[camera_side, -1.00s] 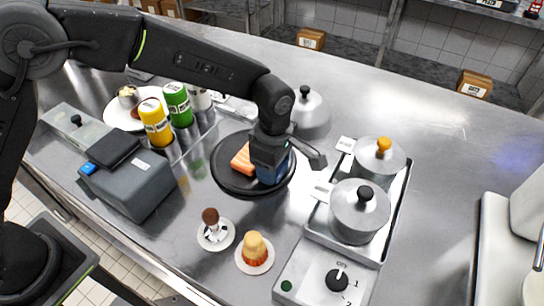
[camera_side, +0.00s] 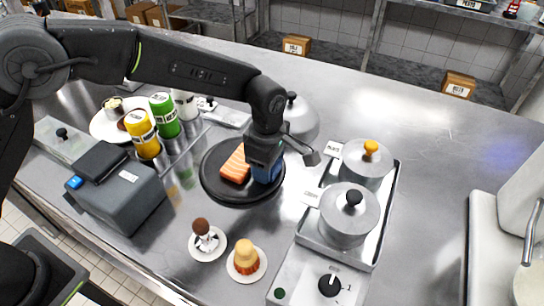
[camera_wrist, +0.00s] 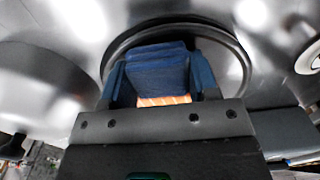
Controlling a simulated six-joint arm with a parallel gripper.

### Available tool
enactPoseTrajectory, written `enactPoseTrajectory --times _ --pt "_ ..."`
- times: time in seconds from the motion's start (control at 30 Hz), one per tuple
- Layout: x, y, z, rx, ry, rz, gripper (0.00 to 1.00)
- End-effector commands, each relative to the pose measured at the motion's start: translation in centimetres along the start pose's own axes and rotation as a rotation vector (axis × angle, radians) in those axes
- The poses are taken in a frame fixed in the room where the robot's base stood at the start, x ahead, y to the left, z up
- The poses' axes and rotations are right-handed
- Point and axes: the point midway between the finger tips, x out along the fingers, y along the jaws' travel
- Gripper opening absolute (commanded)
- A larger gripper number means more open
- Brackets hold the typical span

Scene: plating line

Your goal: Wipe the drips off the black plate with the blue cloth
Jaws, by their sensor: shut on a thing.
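The black plate (camera_side: 222,191) lies on the steel counter near the middle of the side view. An orange, striped salmon piece (camera_side: 235,164) sits on it, left of my gripper. My gripper (camera_side: 265,168) points down over the plate's right part and is shut on the folded blue cloth (camera_side: 266,174). The cloth is low over the plate; I cannot tell if it touches. In the wrist view the cloth (camera_wrist: 157,68) sits between the fingers, with a strip of salmon (camera_wrist: 163,101) below it and the plate's rim (camera_wrist: 180,25) behind. I make out no drips; the gripper hides part of the plate.
Right of the plate stand two lidded pots (camera_side: 349,215) on a warmer. Several bottles (camera_side: 164,115) and a grey box (camera_side: 118,190) are left. Two small saucers (camera_side: 208,243) with items stand in front. A silver dome (camera_side: 302,118) is behind. The far right counter has free room.

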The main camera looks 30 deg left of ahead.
Motion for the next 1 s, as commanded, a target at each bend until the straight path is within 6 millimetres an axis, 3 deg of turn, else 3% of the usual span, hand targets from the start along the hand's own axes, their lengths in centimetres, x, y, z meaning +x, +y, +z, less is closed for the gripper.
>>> enactPoseTrajectory --times 0.33,0.4,0.47,1.0 --pt "0.1 -3.3 -0.1 0.001 0.002 -0.003 0.36" --pt "-0.4 -3.1 0.0 0.000 0.000 -0.001 0.36" --pt "-2.2 -3.1 0.0 0.000 -0.002 0.003 0.36" --pt "-6.9 -3.0 -0.1 0.000 -0.001 0.001 0.36"
